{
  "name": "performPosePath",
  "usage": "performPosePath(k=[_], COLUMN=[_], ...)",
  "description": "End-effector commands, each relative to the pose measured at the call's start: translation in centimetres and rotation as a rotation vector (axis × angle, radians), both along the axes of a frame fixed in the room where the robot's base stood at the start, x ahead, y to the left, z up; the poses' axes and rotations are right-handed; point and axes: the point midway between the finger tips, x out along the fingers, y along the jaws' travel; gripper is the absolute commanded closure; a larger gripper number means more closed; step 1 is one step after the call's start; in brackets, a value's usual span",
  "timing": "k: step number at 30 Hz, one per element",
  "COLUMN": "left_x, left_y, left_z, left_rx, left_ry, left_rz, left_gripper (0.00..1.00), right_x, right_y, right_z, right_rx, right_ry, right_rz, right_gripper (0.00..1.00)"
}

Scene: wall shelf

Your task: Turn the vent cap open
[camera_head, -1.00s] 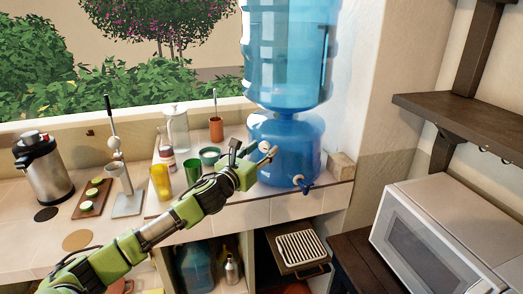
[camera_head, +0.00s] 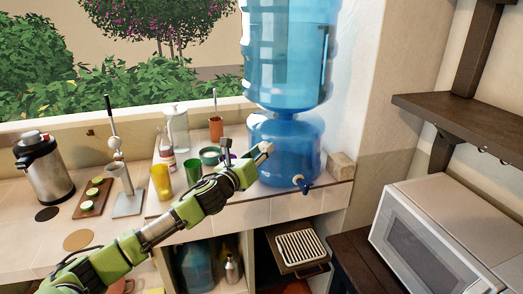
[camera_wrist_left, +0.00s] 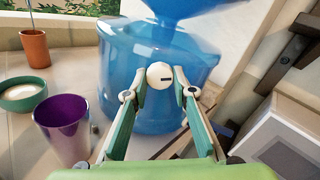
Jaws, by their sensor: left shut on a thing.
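The vent cap (camera_wrist_left: 159,75) is a round white knob with a short dark slot, on the front of the blue lower water jug (camera_wrist_left: 120,85). In the left wrist view the slot lies nearly level. My left gripper (camera_wrist_left: 160,82) has its two green fingers on either side of the cap, shut on it. In the head view my left gripper (camera_head: 258,154) reaches the left front side of the lower jug (camera_head: 290,140), and the fingertips largely hide the cap. My right gripper is not in view.
A purple cup (camera_wrist_left: 62,128), a bowl (camera_wrist_left: 23,94) and a terracotta pot (camera_wrist_left: 34,47) stand left of the gripper. Green (camera_head: 193,170) and yellow (camera_head: 160,182) cups stand by my forearm. A blue-handled spigot (camera_head: 303,184) sticks out low on the jug.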

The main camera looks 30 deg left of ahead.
Motion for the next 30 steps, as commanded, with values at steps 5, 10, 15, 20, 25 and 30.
performPosePath(k=[5, 10, 15, 20, 25, 30], left_x=[0.0, 0.0, 0.0, 0.0, 0.0, 0.0], left_y=[0.0, 0.0, 0.0, 0.0, 0.0, 0.0], left_z=[0.3, 0.3, 0.3, 0.4, 0.4, 0.5], left_rx=[-0.167, -0.329, -0.491, -0.644, -0.804, -0.964], left_ry=[-0.016, -0.030, -0.043, -0.054, -0.067, -0.081], left_rz=[0.001, 0.001, 0.001, 0.002, 0.002, 0.002], left_gripper=[0.97, 0.97, 0.97, 0.97, 0.97, 0.97], right_x=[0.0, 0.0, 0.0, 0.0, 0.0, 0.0], right_y=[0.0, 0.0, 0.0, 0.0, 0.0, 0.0], right_z=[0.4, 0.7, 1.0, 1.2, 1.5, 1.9], right_rx=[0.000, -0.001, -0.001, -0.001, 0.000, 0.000], right_ry=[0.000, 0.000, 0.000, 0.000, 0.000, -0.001], right_rz=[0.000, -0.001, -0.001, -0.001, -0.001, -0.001], right_gripper=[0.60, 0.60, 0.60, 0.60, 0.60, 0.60])
